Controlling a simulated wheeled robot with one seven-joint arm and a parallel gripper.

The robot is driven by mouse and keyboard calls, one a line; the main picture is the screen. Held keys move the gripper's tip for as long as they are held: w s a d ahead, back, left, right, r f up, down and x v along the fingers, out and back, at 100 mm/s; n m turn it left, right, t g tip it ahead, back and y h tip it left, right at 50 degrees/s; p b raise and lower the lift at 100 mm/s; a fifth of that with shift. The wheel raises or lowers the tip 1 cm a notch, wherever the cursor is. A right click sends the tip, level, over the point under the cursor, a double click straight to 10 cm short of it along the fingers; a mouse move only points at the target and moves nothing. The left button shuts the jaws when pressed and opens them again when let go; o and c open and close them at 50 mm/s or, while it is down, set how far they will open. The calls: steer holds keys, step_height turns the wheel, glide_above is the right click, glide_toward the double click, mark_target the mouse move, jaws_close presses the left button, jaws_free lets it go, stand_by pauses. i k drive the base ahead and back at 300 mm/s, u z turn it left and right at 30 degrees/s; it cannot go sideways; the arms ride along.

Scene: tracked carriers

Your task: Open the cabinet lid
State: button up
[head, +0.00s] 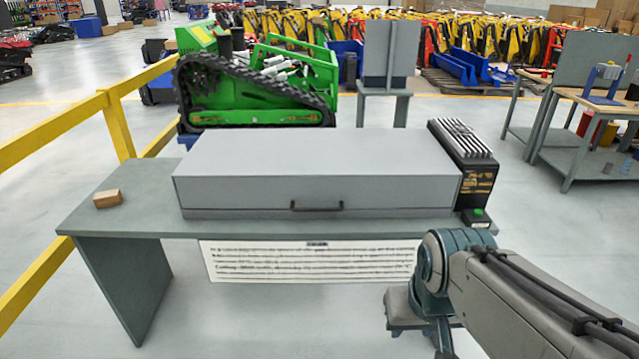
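The cabinet is a long, low grey box (315,175) on a grey-green table. Its lid looks shut, with a thin seam along the front. A dark bar handle (316,206) sits low in the middle of the front face. My arm comes in from the lower right and bends down in front of the table's right end. A grey part at its end, perhaps my gripper (404,308), is below and right of the handle, apart from it. I cannot make out the fingers or anything held.
A black finned unit (465,155) stands against the cabinet's right end. A small brown block (107,199) lies on the table (130,190) at left. A white text panel (310,262) hangs below the front edge. A yellow railing (60,125) runs along the left.

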mark_target(297, 170)
steer(key=u, duration=0.4)
steer(key=k, duration=0.45)
steer(key=u, duration=0.95)
steer(key=i, duration=0.85)
steer(key=z, duration=1.1)
steer(key=i, duration=0.3)
steer(key=z, duration=0.25)
